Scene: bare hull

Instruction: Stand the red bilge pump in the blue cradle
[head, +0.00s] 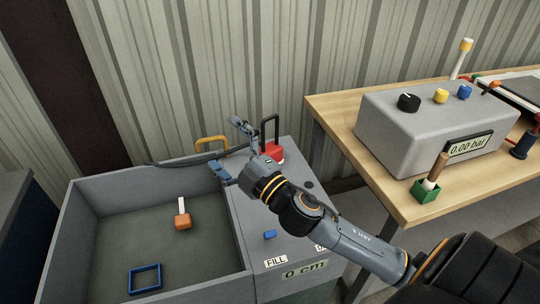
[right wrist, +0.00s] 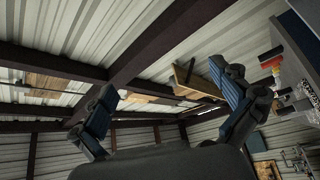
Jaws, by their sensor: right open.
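The red bilge pump (head: 273,152) is a red block with a tall black handle. My right gripper (head: 228,146) is open and empty, just left of the pump and above the ledge. My left gripper is not in view.
An orange block with a white handle (head: 183,220) lies in the grey basin (head: 110,178). A yellow handle (head: 212,141) and dark hose are at the basin's back edge. A wooden bench (head: 345,115) at right holds a grey control box (head: 410,125) and green holder (head: 425,193).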

